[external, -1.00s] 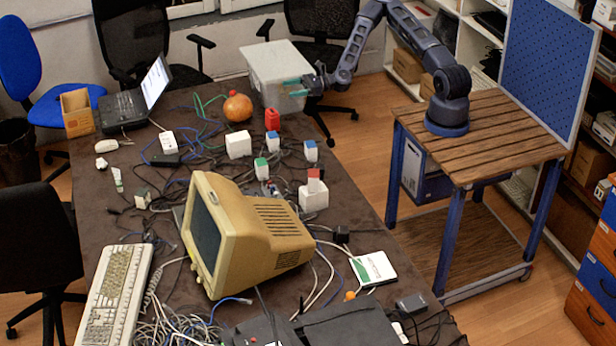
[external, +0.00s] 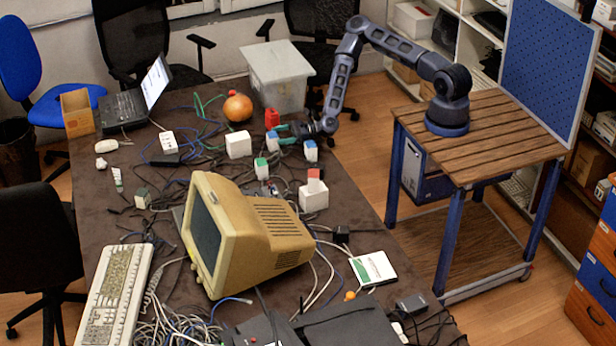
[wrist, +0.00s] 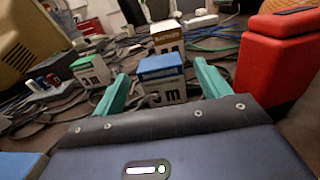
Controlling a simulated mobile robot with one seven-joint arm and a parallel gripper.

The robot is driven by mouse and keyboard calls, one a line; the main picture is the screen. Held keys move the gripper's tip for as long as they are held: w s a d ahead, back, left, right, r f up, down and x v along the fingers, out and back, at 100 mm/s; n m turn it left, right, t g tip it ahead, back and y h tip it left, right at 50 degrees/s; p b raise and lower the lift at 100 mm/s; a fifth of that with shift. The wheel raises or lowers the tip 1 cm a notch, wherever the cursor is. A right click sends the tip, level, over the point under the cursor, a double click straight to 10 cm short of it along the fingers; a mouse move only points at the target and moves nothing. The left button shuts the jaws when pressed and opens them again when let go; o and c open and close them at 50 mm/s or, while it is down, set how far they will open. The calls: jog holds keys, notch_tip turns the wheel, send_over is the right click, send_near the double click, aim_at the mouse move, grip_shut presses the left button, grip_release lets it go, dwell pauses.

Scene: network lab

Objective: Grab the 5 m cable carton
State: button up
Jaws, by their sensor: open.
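My gripper (external: 286,135) is open and low over the table, its teal fingers pointing left in the external view. A small white carton with a blue top (external: 272,142) is just ahead of the fingertips. In the wrist view the blue-topped carton (wrist: 163,80) shows between the spread fingers of my gripper (wrist: 160,80), with a gap at the sides. Its label ends in "m"; I cannot read the digit surely. A green-topped carton (wrist: 90,70) with a similar label stands to the left, also in the external view (external: 261,168). My gripper holds nothing.
A red container (wrist: 275,60) stands close to the right finger. Another blue-topped carton (external: 310,151) is near my wrist. A larger white carton (external: 238,145) stands behind the blue-topped one. Cables cover the table. The beige monitor (external: 250,235) stands nearer the camera.

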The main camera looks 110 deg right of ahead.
aim_at(268, 139)
jog(key=w, duration=0.4)
jog(key=shift+w+f, duration=0.15)
jog(key=shift+f, duration=0.25)
jog(key=shift+w+d, duration=0.15)
jog(key=shift+w, duration=0.5)
jog(key=shift+c, duration=0.2)
jog(key=c, duration=1.1)
